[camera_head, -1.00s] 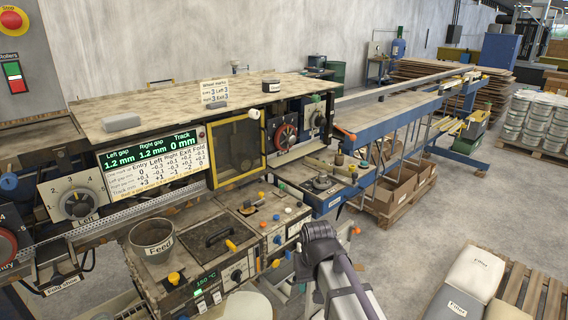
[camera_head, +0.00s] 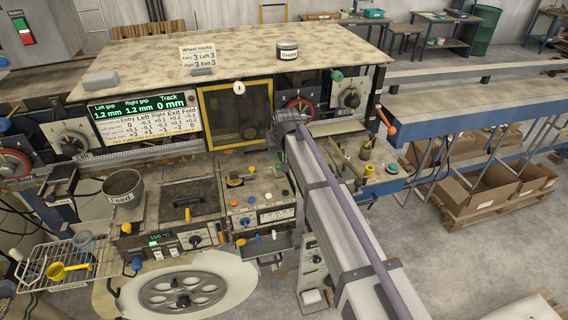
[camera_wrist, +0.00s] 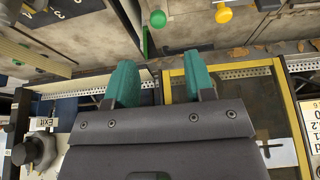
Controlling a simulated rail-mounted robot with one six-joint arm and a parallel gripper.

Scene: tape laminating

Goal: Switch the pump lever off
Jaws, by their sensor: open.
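I cannot tell for certain which control is the pump lever. The control box (camera_head: 262,215) at the middle front carries small coloured knobs and levers, including a yellow one (camera_head: 240,241) on its front. An orange-handled lever (camera_head: 386,120) stands at the right end of the machine. My gripper (camera_wrist: 160,78) is open and empty in the wrist view, its two teal fingers apart. It points toward the yellow-framed window (camera_wrist: 176,95), with a yellow knob (camera_wrist: 224,15) and a green knob (camera_wrist: 158,18) beyond. In the head view my arm hides the gripper.
A feed pot (camera_head: 123,192) and a heater box (camera_head: 182,200) stand left of the control box. A white reel (camera_head: 185,290) lies in front. A wire rack (camera_head: 60,265) is at far left. A blue-framed conveyor (camera_head: 460,115) extends right; open floor (camera_head: 460,260) lies below it.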

